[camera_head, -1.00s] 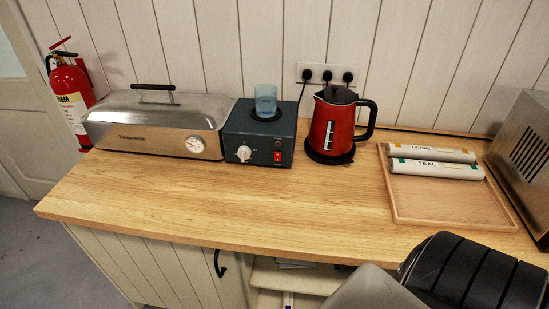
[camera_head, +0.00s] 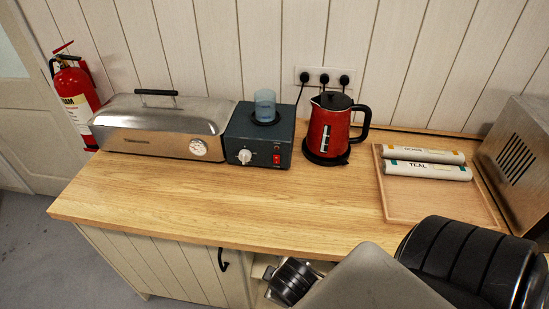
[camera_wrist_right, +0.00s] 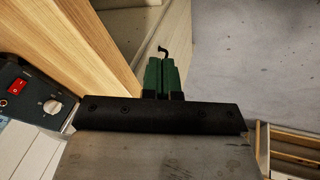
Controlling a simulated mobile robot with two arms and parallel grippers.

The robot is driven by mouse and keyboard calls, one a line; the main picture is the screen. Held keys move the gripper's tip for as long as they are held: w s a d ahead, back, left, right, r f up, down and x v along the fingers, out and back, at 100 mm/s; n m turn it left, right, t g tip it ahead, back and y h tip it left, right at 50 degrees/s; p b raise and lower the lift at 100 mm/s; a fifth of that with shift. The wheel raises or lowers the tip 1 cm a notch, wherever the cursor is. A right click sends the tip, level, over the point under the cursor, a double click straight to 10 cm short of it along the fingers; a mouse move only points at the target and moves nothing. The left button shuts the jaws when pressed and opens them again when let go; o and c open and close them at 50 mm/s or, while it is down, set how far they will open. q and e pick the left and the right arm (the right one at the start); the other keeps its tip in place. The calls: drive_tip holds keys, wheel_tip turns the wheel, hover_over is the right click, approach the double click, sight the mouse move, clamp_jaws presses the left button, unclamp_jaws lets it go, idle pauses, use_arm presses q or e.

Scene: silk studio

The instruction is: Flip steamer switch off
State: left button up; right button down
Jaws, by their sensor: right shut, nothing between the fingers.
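The steamer (camera_head: 160,142) is a long metal box with a lid, handle and round dial, at the left of the counter in the head view. Beside it is a dark control box (camera_head: 240,135) with a white knob (camera_head: 245,156) and a red switch (camera_head: 277,159) on its front. I cannot tell which way the switch is tipped. The switch also shows at the left edge of the right wrist view (camera_wrist_right: 17,87). My right gripper (camera_wrist_right: 162,62) has green fingers, shut and empty, below the counter's front edge and apart from the switch. My left gripper is not in view.
A blue cup (camera_head: 265,105) stands on the control box. A red kettle (camera_head: 328,130) is right of it, then a wooden tray (camera_head: 430,207) with two rolls. The wooden counter (camera_head: 200,205) is clear in front of the box. A cabinet handle (camera_head: 222,260) sticks out below.

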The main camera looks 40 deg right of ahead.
drive_tip(key=w+d+r+n+t+h, duration=0.1)
drive_tip(key=w+d+n+h, duration=0.1)
drive_tip(key=w+n, duration=0.1)
drive_tip(key=w+d+r+n+h, duration=0.2)
drive_tip(key=w+d, duration=0.1)
drive_tip(key=w+d+r+n+t+h, duration=0.1)
drive_tip(key=w+d+n, duration=0.1)
drive_tip(key=n, duration=0.1)
drive_tip(key=shift+w+d+r+n+t+h, duration=0.3)
drive_tip(key=shift+w+r+h, duration=0.05)
drive_tip(key=shift+w+h, duration=0.05)
drive_tip(key=w+d+n+t+h, duration=0.1)
drive_tip(key=w+n, duration=0.2)
drive_tip(key=n, duration=0.1)
drive_tip(key=w+d+r+n+t+h, duration=0.1)
drive_tip(key=w+n, duration=0.2)
drive_tip(key=w+d+r+n+t+h, duration=0.1)
drive_tip(key=w+n+h, duration=0.1)
drive_tip(key=w+n, duration=0.1)
drive_tip(key=shift+w+d+r+n, duration=0.1)
drive_tip(key=shift+d+r+n, duration=0.2)
drive_tip(key=shift+n, duration=0.5)
drive_tip(key=shift+w+n+t, duration=0.2)
drive_tip(key=shift+n+t, duration=0.2)
drive_tip(key=shift+n, duration=0.2)
